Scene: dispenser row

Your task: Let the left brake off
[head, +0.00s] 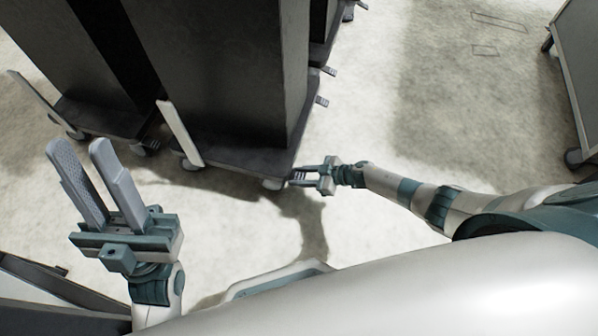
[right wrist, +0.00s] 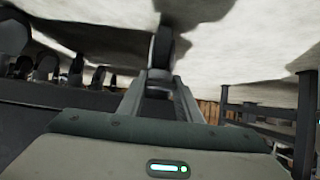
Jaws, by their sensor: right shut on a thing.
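A tall dark dispenser (head: 215,75) stands on a wheeled base in the head view. A ribbed brake pedal (head: 299,176) sticks out at its near right corner, beside a pale caster (head: 272,184). My right gripper (head: 302,177) is shut on this pedal; its fingers hide part of it. In the right wrist view, the fingers (right wrist: 158,95) close around a dark part, whose details are unclear. Another ribbed pedal (head: 150,142) shows between this dispenser and its left neighbour. My left gripper (head: 80,148) is open and empty, raised in front of the left neighbour.
A second dark dispenser (head: 75,65) stands close on the left. Pale upright panels (head: 180,133) edge the bases. More pedals (head: 322,101) stick out further back on the right side. A grey cabinet (head: 575,75) stands at far right. Pale floor between is clear.

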